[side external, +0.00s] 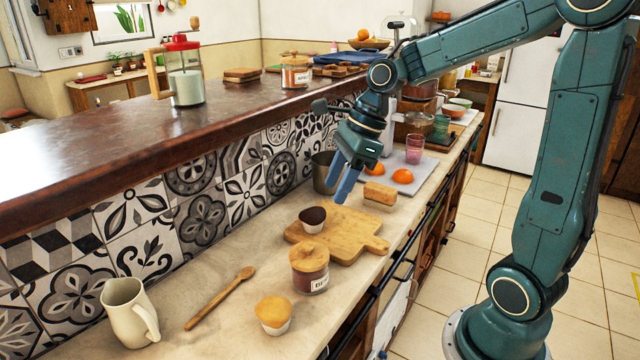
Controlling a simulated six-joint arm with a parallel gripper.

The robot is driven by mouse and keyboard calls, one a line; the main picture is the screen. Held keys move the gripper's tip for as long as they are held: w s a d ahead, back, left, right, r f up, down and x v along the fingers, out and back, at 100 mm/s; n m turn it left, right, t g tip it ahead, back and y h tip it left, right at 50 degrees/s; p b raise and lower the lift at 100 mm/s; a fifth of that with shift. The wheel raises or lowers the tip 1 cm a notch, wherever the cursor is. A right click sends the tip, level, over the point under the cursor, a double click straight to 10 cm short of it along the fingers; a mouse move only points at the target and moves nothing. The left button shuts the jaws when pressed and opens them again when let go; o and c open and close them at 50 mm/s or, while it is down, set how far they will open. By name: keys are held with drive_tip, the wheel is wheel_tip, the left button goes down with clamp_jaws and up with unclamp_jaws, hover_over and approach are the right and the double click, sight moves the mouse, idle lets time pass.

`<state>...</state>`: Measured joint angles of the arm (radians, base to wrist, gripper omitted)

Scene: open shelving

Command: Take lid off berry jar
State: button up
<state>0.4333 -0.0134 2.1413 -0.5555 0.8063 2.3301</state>
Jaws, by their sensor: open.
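A glass jar with dark red contents and a partly readable white label (310,277) stands upright on the counter, near its front edge. A round wooden lid with a knob (309,257) sits on top of it. My gripper (342,185) is open and empty, with its blue fingers pointing down. In the picture it is above and a little right of the jar, over the area behind the cutting board, and apart from the jar. A similar lidded jar (295,75) stands on the raised dark bar; its label is too small to read.
A wooden cutting board (345,240) lies just behind the jar, with a dark-topped muffin (312,218) at its left side. A golden muffin (273,313), wooden spoon (220,298) and cream pitcher (130,312) are nearby. A loaf (380,193) and oranges (402,176) lie farther back.

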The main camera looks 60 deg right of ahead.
drive_tip(key=shift+f, duration=0.15)
hover_over(309, 245)
drive_tip(key=s+d, duration=0.2)
drive_tip(key=shift+w+a+f, duration=0.1)
drive_tip(key=shift+f, duration=3.75)
drive_tip(key=shift+x, duration=2.6)
clamp_jaws()
drive_tip(key=shift+r, duration=0.15)
